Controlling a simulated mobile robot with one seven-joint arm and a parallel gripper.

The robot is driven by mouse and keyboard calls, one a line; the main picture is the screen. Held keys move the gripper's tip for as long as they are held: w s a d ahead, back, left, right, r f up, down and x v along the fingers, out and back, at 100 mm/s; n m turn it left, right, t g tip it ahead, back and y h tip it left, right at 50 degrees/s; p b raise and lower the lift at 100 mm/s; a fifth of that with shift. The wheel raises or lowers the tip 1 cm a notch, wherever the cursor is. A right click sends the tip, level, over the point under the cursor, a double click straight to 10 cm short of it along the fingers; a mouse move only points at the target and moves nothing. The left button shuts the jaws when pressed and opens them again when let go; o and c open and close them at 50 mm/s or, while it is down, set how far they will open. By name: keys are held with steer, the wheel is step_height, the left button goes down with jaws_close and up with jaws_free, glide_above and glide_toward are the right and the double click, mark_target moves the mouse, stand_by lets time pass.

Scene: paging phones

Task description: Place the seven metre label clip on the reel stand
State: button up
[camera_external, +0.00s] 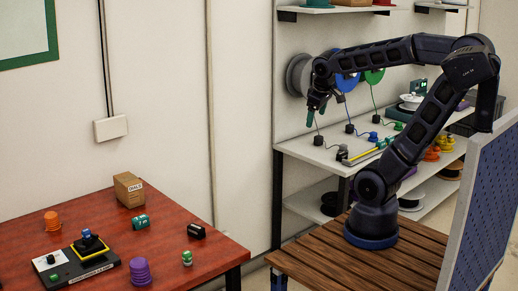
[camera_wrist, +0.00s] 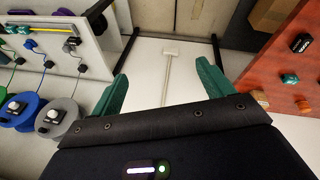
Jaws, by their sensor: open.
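My gripper (camera_external: 316,110), with green fingertips, is open and empty in front of the wall shelf; its fingers also show in the wrist view (camera_wrist: 163,84). A reel stand may be the row of grey (camera_external: 298,75), blue (camera_external: 346,82) and green (camera_external: 374,76) reels, with wires leading down to small blocks on the shelf. A black piece (camera_external: 342,153) and a green one (camera_external: 390,140) are on the shelf. Their labels are too small to read.
The red table (camera_external: 222,262) also holds a cardboard box (camera_external: 128,189), an orange piece (camera_external: 52,221), a purple stack (camera_external: 140,271) and a black device (camera_external: 75,265). A blue pegboard panel (camera_external: 485,205) stands at right. Open floor lies between table and shelf.

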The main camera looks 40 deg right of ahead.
steer(key=w+a+f+n+t+h, duration=0.1)
steer(key=w+a+f+n+h, duration=0.2)
steer(key=w+a+n, duration=0.55)
steer(key=w+a+f+n+t+h, duration=0.25)
steer(key=w+a+n, duration=0.3)
steer(key=w, duration=0.65)
steer(key=n+t+y, duration=0.6)
steer(key=n+y, duration=0.2)
steer(key=n, duration=1.2)
glide_toward(142, 220)
steer(key=shift+w+d+f, duration=0.3)
steer(key=shift+d+f, duration=0.05)
steer(key=shift+f, duration=0.3)
steer(key=shift+w+a+f, duration=0.1)
steer(key=shift+f, duration=0.05)
steer(key=x, duration=0.4)
steer(key=shift+w, duration=0.15)
steer(key=shift+r+x, duration=0.2)
steer(key=shift+x, duration=1.35)
steer(key=shift+r+x, duration=0.25)
steer(key=shift+x, duration=1.25)
steer(key=shift+w+a, duration=0.2)
steer(key=c, duration=1.1)
